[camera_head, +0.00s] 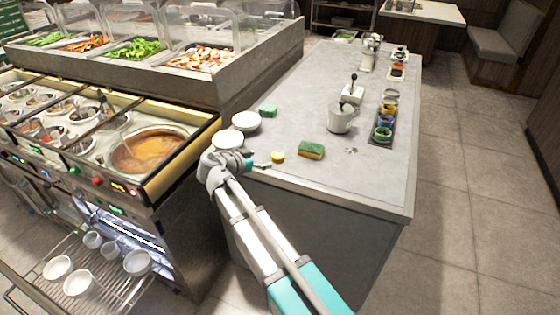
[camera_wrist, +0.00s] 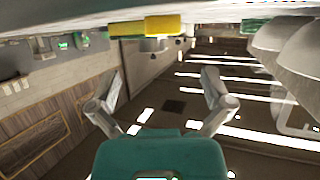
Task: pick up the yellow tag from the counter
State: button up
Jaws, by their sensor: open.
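The yellow tag (camera_head: 277,156) is a small yellow disc lying flat on the grey counter (camera_head: 345,175), near its front left edge. My gripper (camera_head: 262,165) is low over this edge, just left of the tag and apart from it. In the wrist view, which is upside down, my gripper (camera_wrist: 160,103) has its two fingers spread wide with nothing between them. A yellow block shape with green beside it (camera_wrist: 165,25) shows above the fingers there; I cannot tell whether the tag is part of it.
A green and yellow sponge (camera_head: 311,150) lies right of the tag. White bowls (camera_head: 228,139) and a green block (camera_head: 268,111) are behind my gripper. A metal pitcher (camera_head: 341,118) and a rack of coloured cups (camera_head: 383,134) stand farther right. The counter's front right is clear.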

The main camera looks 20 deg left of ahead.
aim_at(279, 154)
jog(key=shift+b+x, duration=0.45)
jog(key=shift+x, duration=1.35)
jog(key=shift+b+x, duration=0.95)
jog(key=shift+x, duration=1.65)
jog(key=shift+a, duration=0.2)
jog(key=shift+c, duration=0.3)
jog(key=c, duration=1)
jog(key=shift+r, duration=0.15)
jog(key=shift+c, duration=0.2)
